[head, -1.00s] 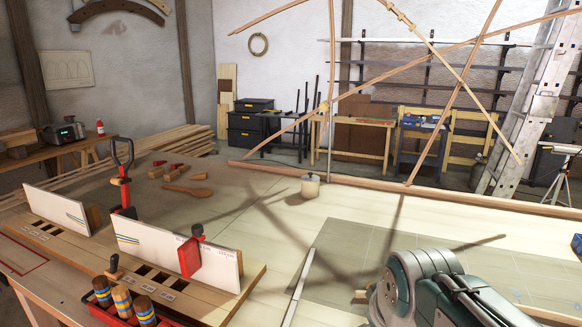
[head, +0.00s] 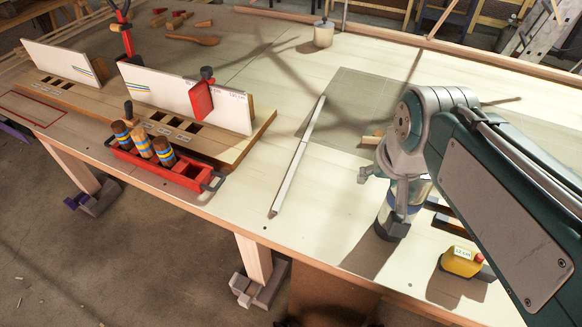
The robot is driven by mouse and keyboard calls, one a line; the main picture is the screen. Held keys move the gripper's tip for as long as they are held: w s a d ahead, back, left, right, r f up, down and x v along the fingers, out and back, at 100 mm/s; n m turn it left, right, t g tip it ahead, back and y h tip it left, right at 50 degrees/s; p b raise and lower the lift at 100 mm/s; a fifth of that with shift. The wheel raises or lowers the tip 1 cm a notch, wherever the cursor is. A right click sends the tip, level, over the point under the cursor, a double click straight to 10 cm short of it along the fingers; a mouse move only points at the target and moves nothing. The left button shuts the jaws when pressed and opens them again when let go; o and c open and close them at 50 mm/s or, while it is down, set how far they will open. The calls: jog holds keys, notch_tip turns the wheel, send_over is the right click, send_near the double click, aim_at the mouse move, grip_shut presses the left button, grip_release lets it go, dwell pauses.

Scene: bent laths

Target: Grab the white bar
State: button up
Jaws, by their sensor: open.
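The white bar (head: 299,155) is a long, thin, pale strip. It lies flat on the pale table (head: 340,225), slanting from upper right to lower left in the head view. Its upper end overlaps the edge of a grey-green mat (head: 345,97). My gripper (head: 381,201) is to the right of the bar, low over the table and apart from it. It is open, and nothing shows between its fingers. My arm hides part of the gripper and the table behind it.
A red tray (head: 190,177) of wooden-handled tools and a wooden rack (head: 240,150) with white boards stand left of the bar. A lidded pot (head: 323,34) stands at the back. A yellow tape measure (head: 461,262) lies front right. The table around the bar is clear.

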jog(key=w+a+f+m+g, duration=0.1)
jog(key=w+a, duration=0.2)
jog(key=w, duration=0.3)
jog(key=w+a+f+g, duration=0.1)
jog(key=w+a+f, duration=0.15)
jog(key=w, duration=0.35)
jog(key=m+g, duration=0.1)
jog(key=g, duration=0.1)
send_over(290, 173)
notch_tip(290, 173, down, 8)
jog(key=f, duration=0.5)
jog(key=shift+w+d+f, duration=0.1)
jog(key=shift+w+d, duration=0.1)
jog(key=shift+d, duration=0.05)
jog(key=f, duration=0.5)
jog(key=shift+s+a+f, duration=0.15)
jog(key=shift+a, duration=0.05)
grip_shut()
